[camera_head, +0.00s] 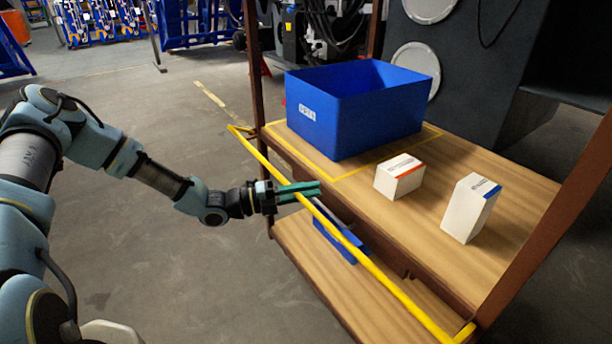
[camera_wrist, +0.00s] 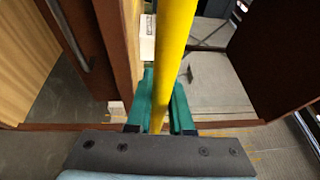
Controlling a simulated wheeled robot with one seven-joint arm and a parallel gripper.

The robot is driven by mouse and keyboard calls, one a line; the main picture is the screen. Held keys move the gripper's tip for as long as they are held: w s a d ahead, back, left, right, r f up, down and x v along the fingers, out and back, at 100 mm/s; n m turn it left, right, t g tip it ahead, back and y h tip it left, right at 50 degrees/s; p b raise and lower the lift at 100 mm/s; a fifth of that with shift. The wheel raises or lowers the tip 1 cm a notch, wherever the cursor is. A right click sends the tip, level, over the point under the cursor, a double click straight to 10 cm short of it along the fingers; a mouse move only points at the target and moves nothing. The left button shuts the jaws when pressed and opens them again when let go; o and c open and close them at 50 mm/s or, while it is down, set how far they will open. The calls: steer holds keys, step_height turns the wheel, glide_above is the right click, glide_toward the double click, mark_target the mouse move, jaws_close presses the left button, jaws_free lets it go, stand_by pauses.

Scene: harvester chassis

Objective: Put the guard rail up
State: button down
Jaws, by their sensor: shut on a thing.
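The guard rail is a yellow bar (camera_head: 350,237) along the front of a wooden workstation. In the head view it runs diagonally from the back left post to the front right corner, a little out from the edge of the upper shelf. My gripper (camera_head: 298,191) has green fingers and reaches the bar from the left. In the wrist view the yellow bar (camera_wrist: 172,60) passes between the two green fingers (camera_wrist: 161,112), which are shut on it. The part of the bar between the fingers is partly hidden in the head view.
On the upper shelf (camera_head: 432,235) stand a blue bin (camera_head: 345,125), a white box with an orange stripe (camera_head: 397,180) and a white box with a blue stripe (camera_head: 468,210). A blue object (camera_head: 340,243) lies on the lower shelf. Brown posts (camera_head: 253,65) frame the workstation.

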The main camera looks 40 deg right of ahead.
steer(key=d+r+n+t+y+p, duration=0.2)
steer(key=d+y+p, duration=0.4)
steer(key=p, duration=0.6)
steer(key=shift+s+d+n+t+y, duration=0.2)
steer(key=shift+d+n+t+y, duration=0.1)
steer(key=shift+d+y, duration=0.1)
steer(key=shift+s+f, duration=0.15)
steer(key=c, duration=1.1)
jaws_free()
steer(key=shift+f, duration=0.1)
steer(key=o, duration=0.3)
steer(key=shift+d, duration=0.1)
steer(key=shift+r, duration=0.25)
steer(key=shift+w+r, duration=0.1)
steer(key=shift+w, duration=0.1)
